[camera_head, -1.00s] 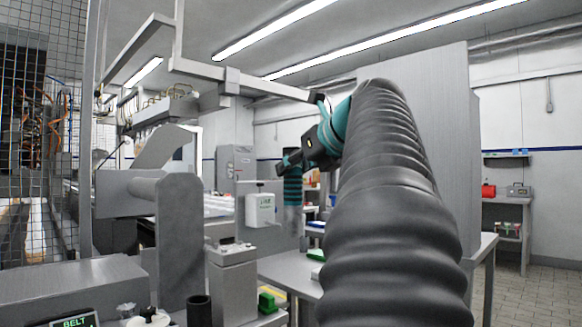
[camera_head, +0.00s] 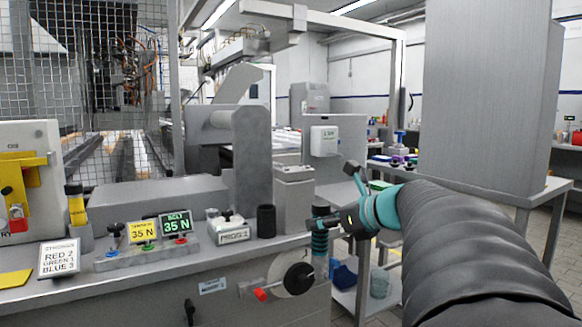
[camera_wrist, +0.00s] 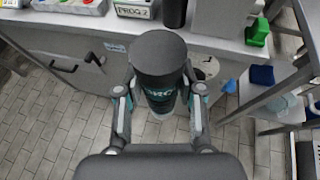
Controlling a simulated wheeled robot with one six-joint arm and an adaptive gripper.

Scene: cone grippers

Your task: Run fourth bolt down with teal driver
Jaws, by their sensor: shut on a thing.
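My gripper (camera_head: 328,222) is shut on the teal driver (camera_head: 319,246), which hangs upright beside the front edge of the grey bench (camera_head: 200,262). In the wrist view the driver (camera_wrist: 158,62) shows its broad black top and a teal body with lettering, between the two fingers of my gripper (camera_wrist: 158,104). Its lower tip is hidden in the wrist view and cannot be made out in the head view. I can make out no bolt in either view.
A black cup (camera_head: 266,221) and a PROG box (camera_head: 229,229) stand on the bench. A shelf cart (camera_head: 372,292) with blue items is at right. Tiled floor (camera_wrist: 60,125) lies below.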

